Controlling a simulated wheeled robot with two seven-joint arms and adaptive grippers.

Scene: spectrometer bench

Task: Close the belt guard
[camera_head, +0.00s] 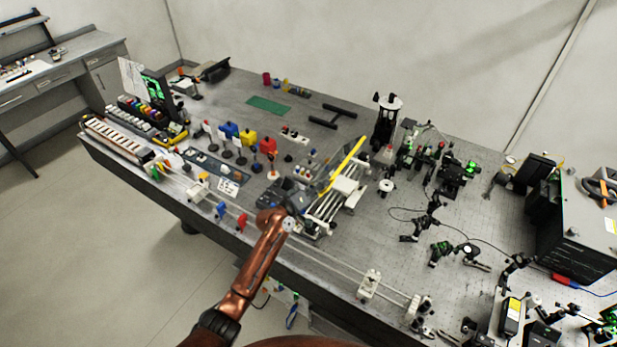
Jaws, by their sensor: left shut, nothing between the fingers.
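The belt guard (343,163) appears as a clear panel with a bright yellow edge. It stands tilted up over a small belt unit (322,212) with pale rails, near the middle of the bench. My copper left arm comes in from the bottom, and its dark left gripper (298,196) is at the near left side of the belt unit, below the yellow edge. The gripper is shut with nothing held. Whether it touches the unit or the guard cannot be told. My right gripper is not in view.
The grey bench (330,270) holds coloured holders (249,138) to the left and several optical mounts (440,250) to the right. A long rail with a white block (369,283) runs along the front edge. A black post stand (386,120) stands behind the guard.

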